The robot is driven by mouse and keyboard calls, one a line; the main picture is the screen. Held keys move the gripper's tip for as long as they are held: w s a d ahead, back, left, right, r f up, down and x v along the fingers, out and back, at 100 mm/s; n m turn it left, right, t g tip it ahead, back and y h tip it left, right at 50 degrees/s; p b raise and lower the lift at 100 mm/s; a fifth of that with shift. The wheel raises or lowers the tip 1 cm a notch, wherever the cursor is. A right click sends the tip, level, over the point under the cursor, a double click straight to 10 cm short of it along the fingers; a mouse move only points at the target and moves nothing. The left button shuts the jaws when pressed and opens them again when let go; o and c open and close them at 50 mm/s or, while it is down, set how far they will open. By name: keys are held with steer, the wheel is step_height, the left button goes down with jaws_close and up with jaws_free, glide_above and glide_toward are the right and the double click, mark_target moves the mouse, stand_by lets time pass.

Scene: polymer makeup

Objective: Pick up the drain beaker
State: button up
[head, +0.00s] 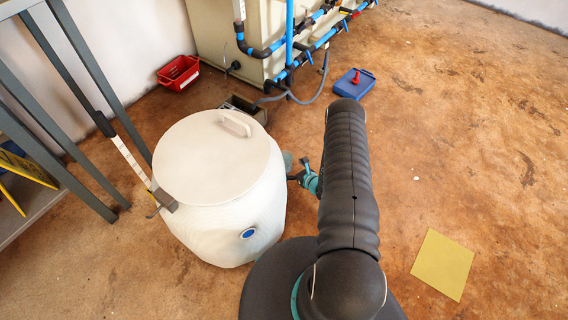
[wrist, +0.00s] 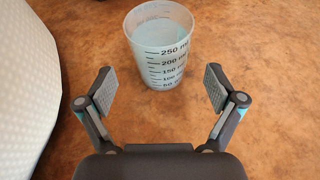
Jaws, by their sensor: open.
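The drain beaker (wrist: 166,62) is a clear graduated cup with black marks up to 250 ml. It stands upright on the brown floor in the wrist view, beyond the fingertips and roughly centred between them. My gripper (wrist: 160,88) is open and empty, with one finger on each side of the gap, apart from the beaker. In the head view my gripper (head: 303,179) shows small beside the white barrel, partly hidden by my arm. A pale translucent shape (head: 288,160) just past it looks like the beaker.
The white lidded barrel (head: 212,160) stands close on the left, also in the wrist view (wrist: 28,80). A beige tank with blue pipes (head: 290,45), a red crate (head: 178,73) and a blue box (head: 354,84) are farther back. A yellow sheet (head: 442,264) lies on open floor at right.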

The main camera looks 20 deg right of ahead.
mark_target(281, 153)
steer(key=shift+x, duration=4)
steer(key=shift+r, duration=0.1)
steer(key=c, duration=1.4)
step_height(281, 153, up, 5)
steer(key=shift+w+d+f, duration=0.1)
steer(key=shift+f, duration=0.15)
steer(key=w+d+r, duration=0.2)
steer(key=d, duration=0.1)
steer(key=w+d+r+b, duration=0.1)
steer(key=w+d+r, duration=0.1)
steer(key=d, duration=0.1)
steer(key=w+d+r, duration=0.2)
steer(key=d, duration=0.2)
steer(key=shift+r, duration=0.25)
